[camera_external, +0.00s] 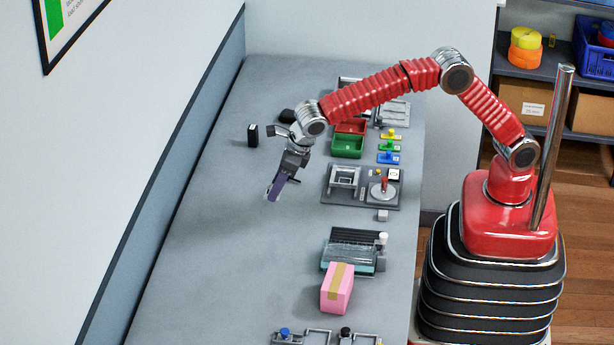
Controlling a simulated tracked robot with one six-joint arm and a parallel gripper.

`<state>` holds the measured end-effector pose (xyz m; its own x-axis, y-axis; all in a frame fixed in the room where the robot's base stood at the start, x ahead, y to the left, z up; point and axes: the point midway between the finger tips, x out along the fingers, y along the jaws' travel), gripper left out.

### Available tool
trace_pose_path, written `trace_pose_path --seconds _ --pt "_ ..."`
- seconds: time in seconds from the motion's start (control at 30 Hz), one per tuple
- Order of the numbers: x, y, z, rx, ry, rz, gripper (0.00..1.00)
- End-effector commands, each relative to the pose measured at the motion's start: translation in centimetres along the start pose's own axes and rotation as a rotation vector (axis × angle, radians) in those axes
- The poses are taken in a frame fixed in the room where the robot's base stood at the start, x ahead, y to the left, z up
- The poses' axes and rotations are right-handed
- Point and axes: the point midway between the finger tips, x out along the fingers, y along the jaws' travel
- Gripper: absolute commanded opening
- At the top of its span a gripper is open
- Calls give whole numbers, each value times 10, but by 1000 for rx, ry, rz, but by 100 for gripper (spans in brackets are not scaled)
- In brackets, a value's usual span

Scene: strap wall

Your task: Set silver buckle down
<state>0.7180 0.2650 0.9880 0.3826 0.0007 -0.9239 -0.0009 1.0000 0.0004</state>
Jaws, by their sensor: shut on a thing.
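My gripper (274,192) hangs above the left-middle of the grey bench (235,265), pointing down and slightly left. It is shut on a small piece at its tip, a dark purple strip with pale silver edges. I take this piece for the silver buckle (277,188), but it is too small to make out its shape. It appears held above the bench top, and the exact gap below it cannot be told.
Right of my gripper stand red (351,126) and green (347,146) bins, a grey fixture plate (360,198), a slatted device (352,250) and a pink box (337,288). A black block (253,135) stands far left. The bench below and left of my gripper is clear.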

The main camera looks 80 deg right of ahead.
Motion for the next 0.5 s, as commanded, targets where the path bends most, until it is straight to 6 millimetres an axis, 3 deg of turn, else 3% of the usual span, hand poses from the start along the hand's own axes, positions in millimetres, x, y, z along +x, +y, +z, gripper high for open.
trace_pose_path --seconds 0.33,0.5 --pt "39 0 -17 -1 3 -2 19" --pt "46 0 -19 -1 0 0 19"
